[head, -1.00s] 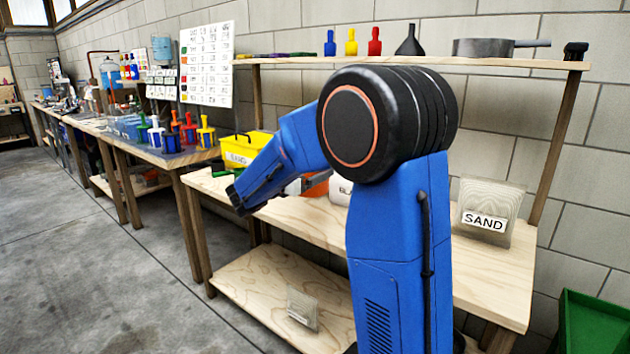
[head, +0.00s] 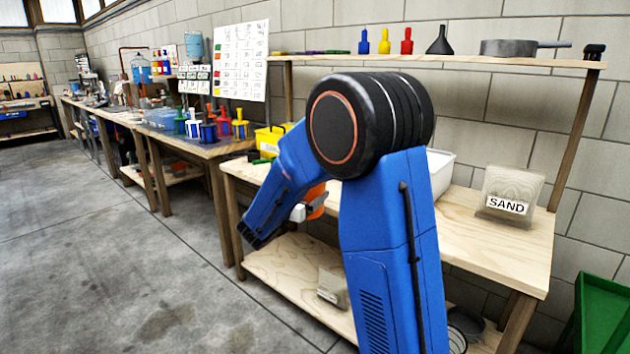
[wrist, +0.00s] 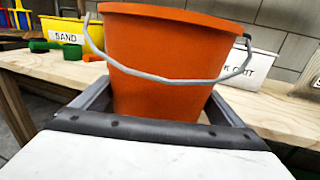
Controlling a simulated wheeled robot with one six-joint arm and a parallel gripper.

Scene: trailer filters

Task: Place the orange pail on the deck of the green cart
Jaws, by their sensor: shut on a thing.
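The orange pail (wrist: 160,60) fills the middle of the wrist view, upright, with its grey wire handle hanging across its front. My gripper (wrist: 160,115) is shut on the pail, with a jaw on either side of it. In the head view the pail (head: 316,202) shows only as a small orange part behind my blue arm, in front of the workbench's edge. The green cart (head: 600,315) stands at the lower right of the head view, cut off by the picture's edge. Most of its deck is out of view.
The wooden workbench (head: 500,245) runs behind my arm. It carries a sand bag (head: 507,200), a white bin (head: 440,172) and a yellow bin (head: 270,138). Its lower shelf (head: 285,270) holds another bag (head: 332,287). The concrete floor at the left is clear.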

